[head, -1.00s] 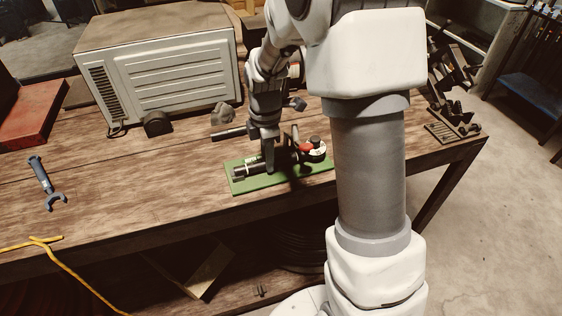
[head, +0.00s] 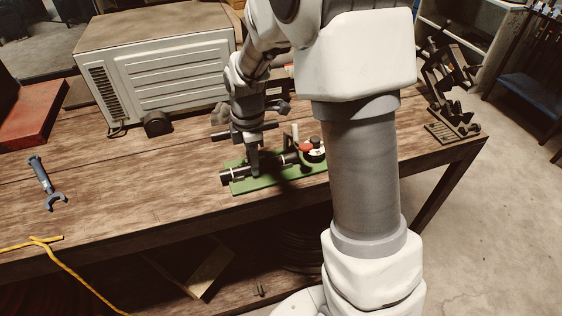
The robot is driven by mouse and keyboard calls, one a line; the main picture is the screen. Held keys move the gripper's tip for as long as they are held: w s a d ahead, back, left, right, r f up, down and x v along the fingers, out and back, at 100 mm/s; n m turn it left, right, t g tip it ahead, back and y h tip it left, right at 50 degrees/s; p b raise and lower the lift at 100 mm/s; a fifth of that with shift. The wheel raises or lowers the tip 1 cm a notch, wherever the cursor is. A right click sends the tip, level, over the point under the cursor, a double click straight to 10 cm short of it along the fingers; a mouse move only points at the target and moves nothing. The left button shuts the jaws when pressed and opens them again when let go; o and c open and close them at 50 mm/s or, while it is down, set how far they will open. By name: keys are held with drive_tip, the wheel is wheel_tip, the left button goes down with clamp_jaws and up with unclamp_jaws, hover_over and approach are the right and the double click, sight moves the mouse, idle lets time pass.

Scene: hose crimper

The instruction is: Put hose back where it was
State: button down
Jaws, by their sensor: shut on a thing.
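My gripper (head: 254,173) points down over the left part of the green base (head: 262,184) of the crimper and is shut on the dark hose (head: 238,173). The hose lies roughly along the base, and its left end sticks out past the base's left edge. Its middle is hidden behind the fingers. I cannot tell whether it touches the base. The crimper's red-and-white round part with a black knob (head: 314,149) stands at the right end of the base, partly hidden by my arm. Another dark bar (head: 221,136) shows behind the gripper.
A beige metal box (head: 160,75) stands at the back of the wooden table (head: 130,185). A blue-grey wrench (head: 45,182) and a yellow cord (head: 45,243) lie at the left. A dark metal device (head: 450,90) stands at the right end. Table left of the base is clear.

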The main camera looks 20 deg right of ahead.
sight(249, 165)
drive_tip(key=shift+a, duration=0.6)
drive_tip(key=shift+r, duration=0.15)
drive_tip(key=shift+r+p, duration=2.7)
drive_tip(key=shift+r, duration=0.7)
